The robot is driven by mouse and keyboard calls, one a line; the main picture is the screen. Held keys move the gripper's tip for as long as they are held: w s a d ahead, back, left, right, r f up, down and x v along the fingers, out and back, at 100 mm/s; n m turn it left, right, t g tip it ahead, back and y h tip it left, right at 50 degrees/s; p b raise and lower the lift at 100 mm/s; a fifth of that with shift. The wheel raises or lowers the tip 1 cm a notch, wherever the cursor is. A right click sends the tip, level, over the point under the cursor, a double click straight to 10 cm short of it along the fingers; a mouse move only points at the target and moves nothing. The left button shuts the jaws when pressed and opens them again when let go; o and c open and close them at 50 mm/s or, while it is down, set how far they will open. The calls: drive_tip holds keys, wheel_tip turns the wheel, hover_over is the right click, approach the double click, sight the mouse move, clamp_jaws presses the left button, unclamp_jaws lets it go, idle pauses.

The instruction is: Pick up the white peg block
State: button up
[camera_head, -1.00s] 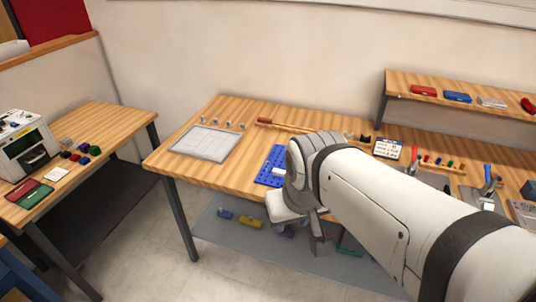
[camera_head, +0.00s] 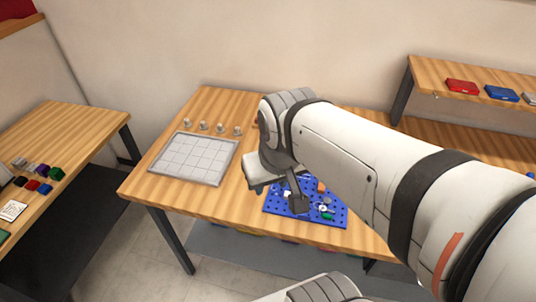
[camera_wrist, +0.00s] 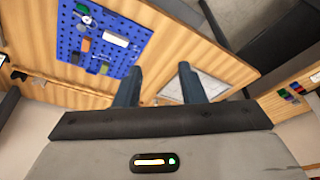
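A blue pegboard (camera_head: 337,213) lies on the wooden table, partly hidden by my arm in the head view. It also shows at the upper left of the wrist view (camera_wrist: 70,45). A white block (camera_wrist: 115,39), short and bar-shaped, lies on the board there, near the edge closer to my fingers. Small white pieces show beside my fingers in the head view, but I cannot tell which is the block. My gripper (camera_wrist: 160,68) is open, with two dark fingers apart and nothing between them. The block is left of and beyond the fingertips, not between them.
Other small pieces lie on the pegboard, including an orange one (camera_head: 321,188) and a green one (camera_head: 327,217). A grey gridded tray (camera_head: 182,177) lies left, with several small metal pieces behind it. A raised shelf (camera_head: 440,98) stands right; a side table (camera_head: 85,125) stands left.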

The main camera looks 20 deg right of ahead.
drive_tip(key=shift+d+r, duration=0.1)
drive_tip(key=shift+d, duration=0.05)
